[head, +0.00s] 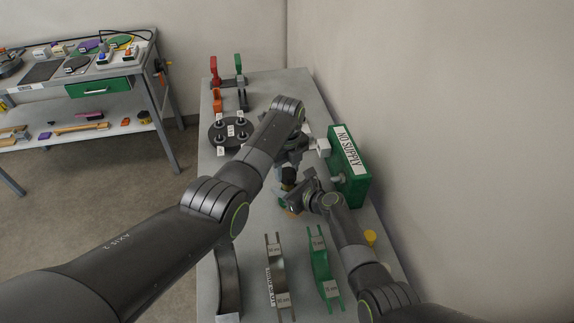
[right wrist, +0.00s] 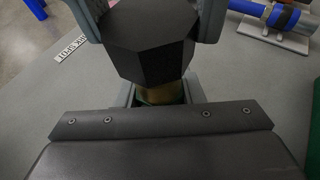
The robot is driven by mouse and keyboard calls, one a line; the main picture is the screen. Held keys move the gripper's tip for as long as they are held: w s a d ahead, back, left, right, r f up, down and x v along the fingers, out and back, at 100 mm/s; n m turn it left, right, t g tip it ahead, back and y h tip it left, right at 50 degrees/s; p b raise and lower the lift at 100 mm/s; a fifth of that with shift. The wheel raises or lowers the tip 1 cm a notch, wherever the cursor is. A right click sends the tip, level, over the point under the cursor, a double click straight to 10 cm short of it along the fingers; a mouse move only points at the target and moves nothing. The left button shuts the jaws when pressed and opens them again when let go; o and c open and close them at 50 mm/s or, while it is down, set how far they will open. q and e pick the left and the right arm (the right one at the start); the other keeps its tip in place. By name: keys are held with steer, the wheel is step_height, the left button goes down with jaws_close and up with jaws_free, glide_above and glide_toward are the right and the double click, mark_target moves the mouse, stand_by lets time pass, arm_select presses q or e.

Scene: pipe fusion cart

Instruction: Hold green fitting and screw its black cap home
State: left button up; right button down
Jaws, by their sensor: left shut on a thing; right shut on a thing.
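The black cap (right wrist: 152,40), dark and many-sided, fills the upper middle of the right wrist view. My right gripper (right wrist: 150,18) is shut on it, one finger on each side. Under the cap a brass-coloured neck (right wrist: 158,94) shows, with a little of the green fitting (right wrist: 172,100) below. My left gripper (right wrist: 160,98) is shut around the green fitting, its dark screwed body in front hiding most of it. In the head view both grippers meet above the bench, where arm links hide much of the work. The cap's seating cannot be told.
A green "NO SUPPLY" box (head: 351,172) stands close by on the bench's right side. A dark round plate with labelled posts (head: 231,133) lies beyond the arms. Curved stands (head: 320,270) occupy the near end.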

stand_by(0.4)
arm_select(q)
steer(key=shift+f, duration=0.85)
steer(key=shift+f, duration=0.6)
steer(key=m, duration=0.6)
steer(key=shift+d+m, duration=0.15)
steer(key=shift+m, duration=0.25)
steer(key=o, duration=0.9)
steer(key=shift+o, duration=0.2)
steer(key=shift+d, duration=0.1)
